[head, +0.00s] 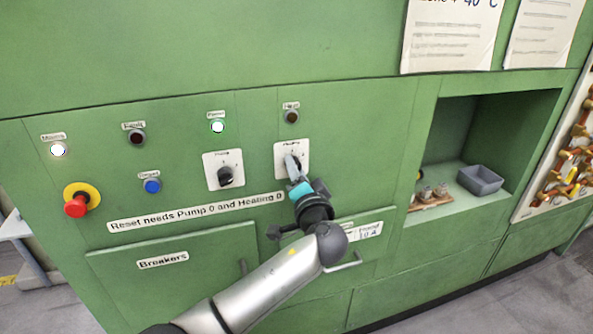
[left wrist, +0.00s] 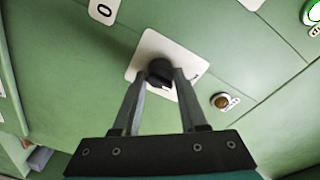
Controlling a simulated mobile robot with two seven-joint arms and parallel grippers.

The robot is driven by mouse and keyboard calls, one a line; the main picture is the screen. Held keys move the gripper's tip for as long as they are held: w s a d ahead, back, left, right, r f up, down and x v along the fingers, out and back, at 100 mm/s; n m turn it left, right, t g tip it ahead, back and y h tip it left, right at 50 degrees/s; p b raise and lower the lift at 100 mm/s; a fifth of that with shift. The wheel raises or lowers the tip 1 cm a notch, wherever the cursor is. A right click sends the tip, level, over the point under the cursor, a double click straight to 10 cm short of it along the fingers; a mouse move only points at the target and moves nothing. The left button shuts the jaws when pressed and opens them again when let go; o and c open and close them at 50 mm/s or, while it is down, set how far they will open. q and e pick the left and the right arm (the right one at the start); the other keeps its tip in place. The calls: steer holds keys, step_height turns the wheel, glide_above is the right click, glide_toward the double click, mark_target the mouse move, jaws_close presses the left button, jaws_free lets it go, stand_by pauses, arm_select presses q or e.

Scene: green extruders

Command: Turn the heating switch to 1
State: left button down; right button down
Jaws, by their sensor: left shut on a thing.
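The heating switch is a black rotary knob on a white plate (head: 282,151), right of the similar pump switch (head: 225,176) on the green panel. My left gripper (head: 293,164) is at the heating switch and covers most of its knob in the head view. In the left wrist view, the black knob (left wrist: 160,73) sits between the two fingertips of my left gripper (left wrist: 161,80), which is shut on it. The white plate (left wrist: 148,48) shows around the knob. Its printed marks are too small or hidden to read. My right gripper is not in view.
A dark heat lamp (head: 291,117) sits above the heating switch; a lit green-ringed lamp (head: 217,127) is to its left. A red emergency button (head: 75,207) and blue button (head: 152,186) are further left. A recess at right holds a grey bin (head: 480,180).

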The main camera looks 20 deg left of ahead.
arm_select(q)
steer(key=shift+r, duration=0.1)
steer(key=shift+r+m+g+p, duration=0.1)
steer(key=shift+m+g+p, duration=0.15)
steer(key=shift+m+p, duration=2.35)
steer(key=shift+r+m+g+p, duration=0.1)
steer(key=shift+m+g+p, duration=0.15)
steer(key=shift+m+p, duration=2.3)
steer(key=shift+w+f+m+b, duration=0.1)
steer(key=shift+m+b, duration=0.4)
steer(key=shift+m, duration=0.15)
steer(key=shift+c, duration=2.4)
jaws_free()
steer(key=shift+f, duration=0.1)
steer(key=shift+d, duration=0.1)
